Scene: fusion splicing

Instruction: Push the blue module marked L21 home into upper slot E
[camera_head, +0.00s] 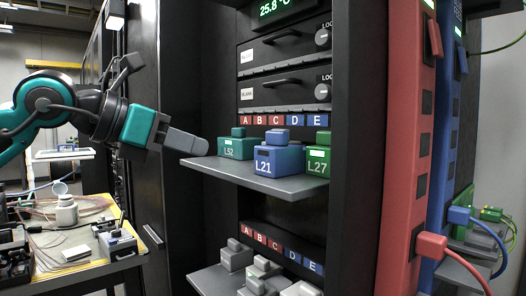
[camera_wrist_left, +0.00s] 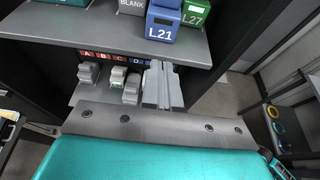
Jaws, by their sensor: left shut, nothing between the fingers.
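The blue module marked L21 (camera_head: 278,160) stands upright on the upper shelf (camera_head: 285,187). Green module L27 (camera_head: 318,161) is close on its right and green module L52 (camera_head: 237,148) on its left. L21 also shows in the wrist view (camera_wrist_left: 163,24). The upper slot labels run A to E behind the modules, with the E label (camera_head: 318,120) at the right end. I cannot tell how deep L21 sits in its slot. My left gripper (camera_head: 203,146) is shut and empty, left of L52 and apart from L21. Its fingers show in the wrist view (camera_wrist_left: 160,86). My right gripper is not in view.
A lower shelf (camera_head: 215,281) holds several grey modules under its own A to E labels. A dark rack post (camera_head: 357,150) and a red column (camera_head: 408,150) stand at right. A cluttered bench (camera_head: 85,268) is at lower left. Space before the upper shelf looks clear.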

